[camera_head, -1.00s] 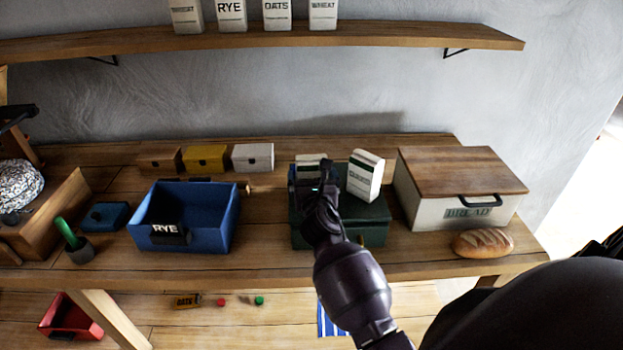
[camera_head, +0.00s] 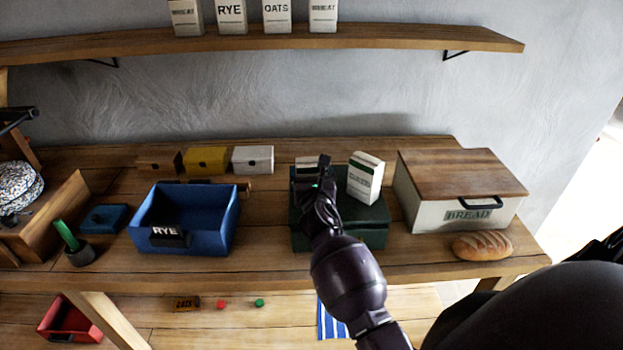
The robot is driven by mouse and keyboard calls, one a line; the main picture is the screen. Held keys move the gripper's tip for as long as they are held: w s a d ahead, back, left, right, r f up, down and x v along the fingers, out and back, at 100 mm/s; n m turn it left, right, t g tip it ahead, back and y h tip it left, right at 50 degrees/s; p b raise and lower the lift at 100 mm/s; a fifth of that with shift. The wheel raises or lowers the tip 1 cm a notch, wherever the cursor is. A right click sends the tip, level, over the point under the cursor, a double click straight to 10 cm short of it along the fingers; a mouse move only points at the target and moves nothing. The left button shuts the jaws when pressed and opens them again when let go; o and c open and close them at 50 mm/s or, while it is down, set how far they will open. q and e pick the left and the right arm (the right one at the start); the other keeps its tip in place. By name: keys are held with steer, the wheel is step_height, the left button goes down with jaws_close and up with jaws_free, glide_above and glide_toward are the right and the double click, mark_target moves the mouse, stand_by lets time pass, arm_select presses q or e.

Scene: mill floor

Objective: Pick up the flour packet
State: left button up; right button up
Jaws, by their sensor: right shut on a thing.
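A white packet with a dark green top band and a dark label (camera_head: 365,178) stands tilted at the green box (camera_head: 370,228); its print is too small to read. A second pale packet (camera_head: 306,163) shows behind my right gripper (camera_head: 318,180), mostly hidden by it. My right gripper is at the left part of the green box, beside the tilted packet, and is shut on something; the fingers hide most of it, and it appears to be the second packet. My left gripper is not in view.
A blue bin marked RYE (camera_head: 213,228) stands left of the green box. A bread box (camera_head: 412,205) and a loaf (camera_head: 482,245) stand to the right. Small brown, yellow and white boxes (camera_head: 253,158) line the back. A shelf (camera_head: 380,35) with several packets hangs above.

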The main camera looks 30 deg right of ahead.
mark_target(312, 161)
steer(key=shift+r, duration=0.15)
steer(key=shift+r, duration=0.3)
step_height(312, 161, up, 7)
steer(key=shift+f+p, duration=0.1)
steer(key=shift+p, duration=1.1)
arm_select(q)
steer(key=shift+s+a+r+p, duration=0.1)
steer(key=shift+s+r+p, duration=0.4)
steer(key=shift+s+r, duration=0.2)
arm_select(e)
step_height(312, 161, up, 12)
steer(key=shift+r, duration=0.2)
